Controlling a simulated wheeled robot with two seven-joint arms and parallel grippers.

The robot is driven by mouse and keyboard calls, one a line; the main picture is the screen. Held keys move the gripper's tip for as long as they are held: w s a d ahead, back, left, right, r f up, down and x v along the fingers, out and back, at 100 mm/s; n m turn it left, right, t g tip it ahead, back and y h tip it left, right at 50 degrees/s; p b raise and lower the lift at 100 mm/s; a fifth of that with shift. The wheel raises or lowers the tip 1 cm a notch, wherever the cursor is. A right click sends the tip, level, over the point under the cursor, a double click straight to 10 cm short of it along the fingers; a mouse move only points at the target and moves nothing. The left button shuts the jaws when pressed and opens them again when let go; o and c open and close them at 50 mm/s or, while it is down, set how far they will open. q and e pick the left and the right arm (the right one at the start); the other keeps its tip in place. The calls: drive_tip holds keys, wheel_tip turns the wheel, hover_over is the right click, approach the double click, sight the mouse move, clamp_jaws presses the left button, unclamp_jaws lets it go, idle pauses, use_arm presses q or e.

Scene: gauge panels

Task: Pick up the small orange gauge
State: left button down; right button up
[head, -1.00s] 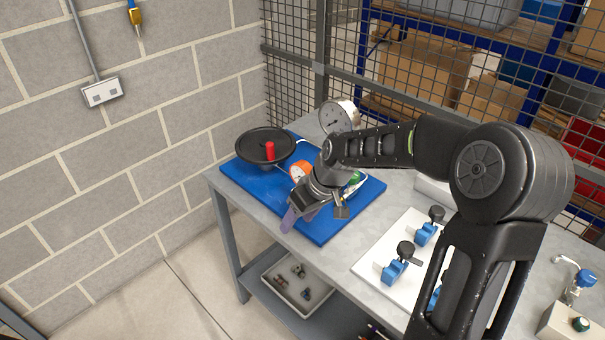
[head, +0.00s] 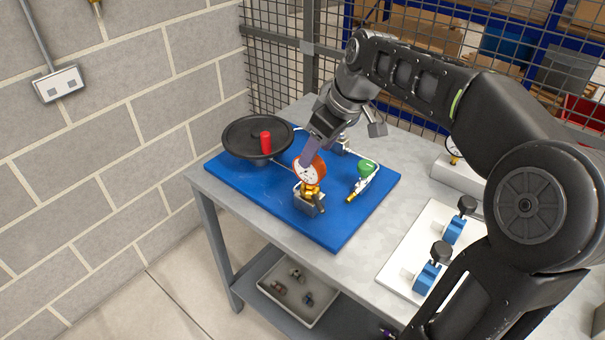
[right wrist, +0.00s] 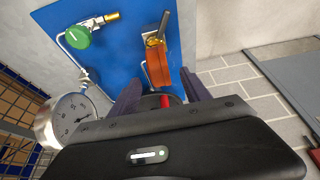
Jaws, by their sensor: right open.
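The small orange gauge (head: 316,171) has an orange rim and a white face. It stands upright on a brass fitting over a grey block (head: 308,204) on the blue board. My right gripper (head: 309,154) is just above and behind it in the head view, fingers pointing down toward it. In the right wrist view the open fingers (right wrist: 160,88) lie to either side of the orange gauge (right wrist: 158,68), which shows edge-on just past the tips. I cannot tell whether a finger touches it. My left gripper is not in view.
A black round handwheel (head: 240,134) with a red knob stands to the left. A green-handled valve (head: 367,168) is to the right on the blue board (head: 335,232). A large silver gauge (right wrist: 66,120) is near the gripper's left in the wrist view. Blue valves (head: 427,278) stand on a white plate.

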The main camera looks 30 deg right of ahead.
sight(311, 176)
drive_tip(key=shift+w+f, duration=0.15)
drive_tip(key=shift+f, duration=0.1)
drive_tip(key=shift+r, duration=0.1)
drive_tip(key=shift+x, duration=1.3)
